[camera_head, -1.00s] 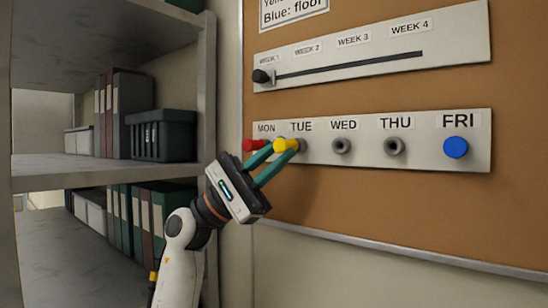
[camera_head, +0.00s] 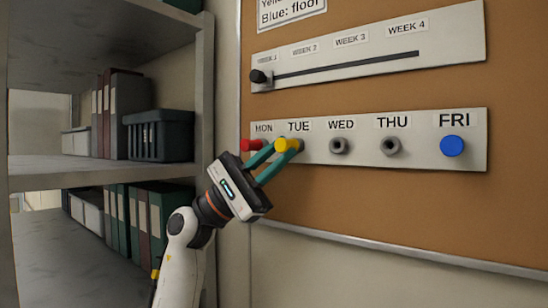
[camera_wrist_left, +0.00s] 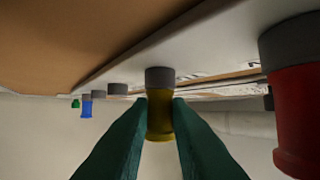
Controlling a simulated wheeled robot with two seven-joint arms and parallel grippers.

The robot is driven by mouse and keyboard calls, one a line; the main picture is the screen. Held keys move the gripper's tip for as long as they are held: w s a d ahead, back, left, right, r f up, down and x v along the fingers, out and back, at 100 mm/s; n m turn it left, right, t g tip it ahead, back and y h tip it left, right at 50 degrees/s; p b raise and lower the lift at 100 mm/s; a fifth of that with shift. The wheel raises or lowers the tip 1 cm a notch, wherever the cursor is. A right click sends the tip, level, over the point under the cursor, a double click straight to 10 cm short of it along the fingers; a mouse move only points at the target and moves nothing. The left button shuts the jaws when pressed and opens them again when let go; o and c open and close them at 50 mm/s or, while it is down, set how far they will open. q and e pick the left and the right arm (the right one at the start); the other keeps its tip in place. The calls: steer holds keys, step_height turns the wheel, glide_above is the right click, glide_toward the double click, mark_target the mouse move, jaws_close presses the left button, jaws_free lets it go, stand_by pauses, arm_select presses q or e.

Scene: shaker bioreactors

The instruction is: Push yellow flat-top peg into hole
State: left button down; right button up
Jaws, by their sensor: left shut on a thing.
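The yellow flat-top peg (camera_head: 287,145) is at the TUE hole of the day strip (camera_head: 365,160). In the left wrist view the yellow peg (camera_wrist_left: 159,115) lines up with a grey socket (camera_wrist_left: 159,77) and meets it; how deep it sits I cannot tell. My left gripper (camera_head: 280,158) is shut on the yellow peg, its green fingers (camera_wrist_left: 158,112) on either side of it. The WED socket (camera_head: 340,146) and THU socket (camera_head: 390,146) are empty. My right gripper is not in view.
A red peg (camera_head: 252,145) sits at MON, close left of my fingers, and a blue peg (camera_head: 452,146) at FRI. A slider knob (camera_head: 259,77) is on the week strip above. A shelf (camera_head: 110,174) with binders stands at left.

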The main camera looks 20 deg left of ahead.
arm_select(q)
steer(key=c, duration=1.3)
jaws_free()
steer(key=shift+f, duration=0.1)
steer(key=b+v, duration=0.4)
steer(key=v, duration=0.3)
steer(key=shift+a, duration=0.2)
steer(key=shift+f, duration=0.1)
